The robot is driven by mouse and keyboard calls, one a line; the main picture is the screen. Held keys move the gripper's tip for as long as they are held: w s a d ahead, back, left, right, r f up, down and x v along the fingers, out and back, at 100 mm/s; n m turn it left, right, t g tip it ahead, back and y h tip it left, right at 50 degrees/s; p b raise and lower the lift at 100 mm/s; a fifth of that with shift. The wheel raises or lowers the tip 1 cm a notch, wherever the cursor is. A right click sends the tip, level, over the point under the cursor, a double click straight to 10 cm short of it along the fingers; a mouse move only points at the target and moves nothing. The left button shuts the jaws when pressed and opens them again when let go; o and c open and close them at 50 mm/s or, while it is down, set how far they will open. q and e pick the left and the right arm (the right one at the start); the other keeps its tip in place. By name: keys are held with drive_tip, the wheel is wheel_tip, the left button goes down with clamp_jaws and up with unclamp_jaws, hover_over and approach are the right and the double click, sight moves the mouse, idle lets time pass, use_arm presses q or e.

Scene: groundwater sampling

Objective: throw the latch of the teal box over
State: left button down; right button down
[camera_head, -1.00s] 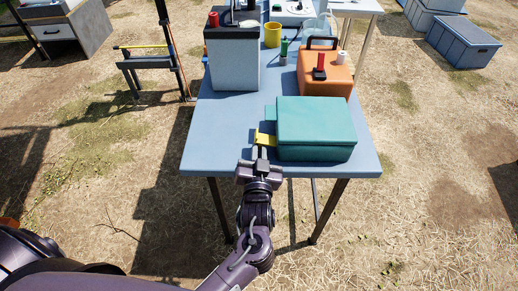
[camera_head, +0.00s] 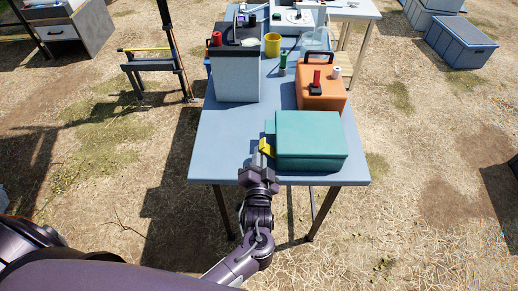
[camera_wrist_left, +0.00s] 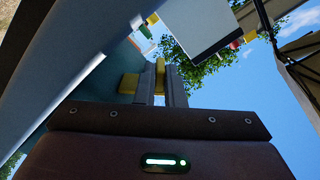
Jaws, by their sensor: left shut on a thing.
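The teal box (camera_head: 312,140) sits closed near the front right of the blue table. Its yellow latch (camera_head: 266,147) is at the box's left side, towards the front. My left gripper (camera_head: 261,158) is at the box's front left corner, shut on the latch. In the left wrist view the latch (camera_wrist_left: 160,72) shows between the two finger ends of the left gripper (camera_wrist_left: 160,85). Another yellow piece (camera_wrist_left: 129,84) shows just left of the fingers. My right gripper is not in view.
An orange case (camera_head: 320,93) with a red-topped item stands right behind the teal box. A grey-white box (camera_head: 237,77) stands at the table's left, with a yellow cup (camera_head: 272,45) behind. The blue table (camera_head: 222,140) is clear at front left.

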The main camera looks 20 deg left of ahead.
sight(268, 152)
use_arm(q)
drive_tip(key=r+m+p, duration=0.1)
drive_tip(key=m+p, duration=0.1)
drive_tip(key=r+m+p, duration=0.1)
drive_tip(key=m+p, duration=0.1)
drive_tip(key=shift+w+d+m+p, duration=0.1)
drive_tip(key=shift+d+m+p, duration=0.2)
drive_tip(key=shift+d+p, duration=0.1)
drive_tip(key=shift+w+d+r+m+p, duration=0.1)
drive_tip(key=shift+d+r+m+p, duration=0.05)
drive_tip(key=shift+m+p, duration=0.4)
drive_tip(key=shift+d+r+m+p, duration=0.15)
drive_tip(key=shift+m+p, duration=0.2)
drive_tip(key=shift+m, duration=0.3)
drive_tip(key=shift+w+d+m+p, duration=0.1)
drive_tip(key=shift+d+m+p, duration=0.2)
drive_tip(key=shift+m+p, duration=0.6)
drive_tip(key=shift+m, duration=0.3)
drive_tip(key=c, duration=1.5)
unclamp_jaws()
drive_tip(key=shift+d, duration=0.1)
drive_tip(key=b+v, duration=0.1)
drive_tip(key=v, duration=0.6)
drive_tip(key=shift+s+d, duration=0.1)
drive_tip(key=shift+s, duration=0.3)
